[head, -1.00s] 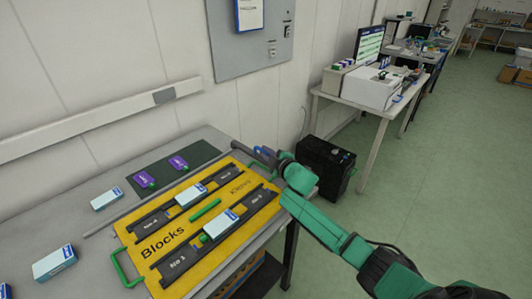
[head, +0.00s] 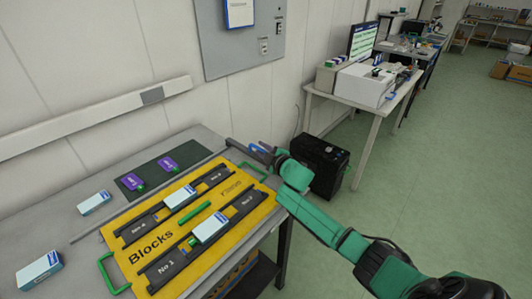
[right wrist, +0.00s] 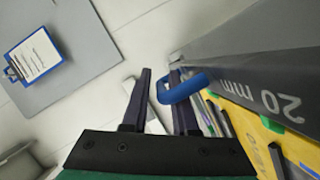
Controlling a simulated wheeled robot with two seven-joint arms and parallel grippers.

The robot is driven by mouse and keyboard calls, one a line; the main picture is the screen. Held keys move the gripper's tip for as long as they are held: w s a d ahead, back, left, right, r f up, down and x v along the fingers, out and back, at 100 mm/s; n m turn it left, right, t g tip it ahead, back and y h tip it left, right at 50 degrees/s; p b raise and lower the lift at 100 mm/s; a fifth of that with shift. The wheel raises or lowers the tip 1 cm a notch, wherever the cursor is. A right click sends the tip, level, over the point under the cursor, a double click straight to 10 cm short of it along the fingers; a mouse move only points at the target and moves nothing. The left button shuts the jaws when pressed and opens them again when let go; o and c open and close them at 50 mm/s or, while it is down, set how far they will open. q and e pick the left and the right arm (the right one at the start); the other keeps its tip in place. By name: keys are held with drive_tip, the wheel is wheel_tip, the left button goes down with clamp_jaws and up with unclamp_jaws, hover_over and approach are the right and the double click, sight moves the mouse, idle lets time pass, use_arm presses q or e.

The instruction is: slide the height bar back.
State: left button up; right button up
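The height bar is the grey bar (head: 240,147) at the right end of the yellow board, near its far corner. In the right wrist view the bar (right wrist: 250,60) is marked "20 mm" and has a blue loop handle (right wrist: 187,87). My right gripper (right wrist: 161,72) is at this handle. Its dark fingers are apart, and part of the loop lies between them, overlapping the right finger in the picture. I see no firm grip on it. In the head view my right gripper (head: 271,156) partly hides the handle. My left gripper is not in view.
The yellow board (head: 205,263) carries black tracks with white-blue boxes (head: 210,226) and has green handles (head: 252,172). Purple items (head: 133,182) lie on a dark mat behind. Loose boxes (head: 39,272) lie at left. A black case (head: 320,165) stands on the floor beyond the table.

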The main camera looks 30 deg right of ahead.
drive_tip(key=a+v, duration=0.1)
drive_tip(key=v, duration=1.3)
drive_tip(key=shift+s+d, duration=0.2)
drive_tip(key=shift+d, duration=0.3)
